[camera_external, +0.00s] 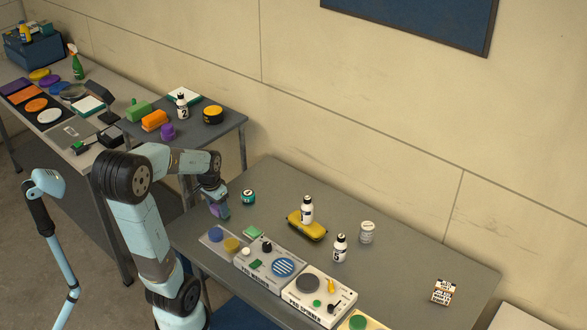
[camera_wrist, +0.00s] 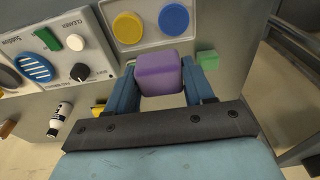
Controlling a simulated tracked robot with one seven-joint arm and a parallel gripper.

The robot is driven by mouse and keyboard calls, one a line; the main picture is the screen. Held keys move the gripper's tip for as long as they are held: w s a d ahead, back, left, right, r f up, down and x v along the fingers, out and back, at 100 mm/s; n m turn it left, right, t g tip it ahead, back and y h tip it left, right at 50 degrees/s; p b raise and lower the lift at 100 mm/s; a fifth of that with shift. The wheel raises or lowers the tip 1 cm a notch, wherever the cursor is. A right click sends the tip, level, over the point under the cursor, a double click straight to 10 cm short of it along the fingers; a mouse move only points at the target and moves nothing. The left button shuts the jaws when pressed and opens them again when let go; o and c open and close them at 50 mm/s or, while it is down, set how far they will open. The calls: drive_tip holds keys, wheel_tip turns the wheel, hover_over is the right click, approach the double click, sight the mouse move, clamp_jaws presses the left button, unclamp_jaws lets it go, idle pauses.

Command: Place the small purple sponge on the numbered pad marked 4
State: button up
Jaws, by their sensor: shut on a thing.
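The small purple sponge (camera_wrist: 159,74) is a rounded block between the two blue fingers of my gripper (camera_wrist: 160,82). The fingers are shut on it. In the external view my gripper (camera_external: 218,203) is low over the left end of the near grey table, with the sponge (camera_external: 221,211) partly covered by the fingers. I cannot tell whether the sponge touches the table. A flat plate with a yellow disc (camera_wrist: 128,28) and a blue disc (camera_wrist: 173,19) lies just beyond the sponge in the wrist view. I cannot read a pad marked 4 in either view.
Another purple object (camera_external: 168,132) is on the back table.

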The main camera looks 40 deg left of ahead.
drive_tip(key=w+a+r, duration=0.2)
drive_tip(key=w+a, duration=0.2)
drive_tip(key=w, duration=0.5)
hover_over(249, 192)
drive_tip(key=s, duration=0.1)
wheel_tip(249, 192, down, 9)
drive_tip(key=shift+d, duration=0.1)
drive_tip(key=shift+w+f, duration=0.2)
drive_tip(key=shift+f, duration=1.7)
drive_tip(key=o, duration=1)
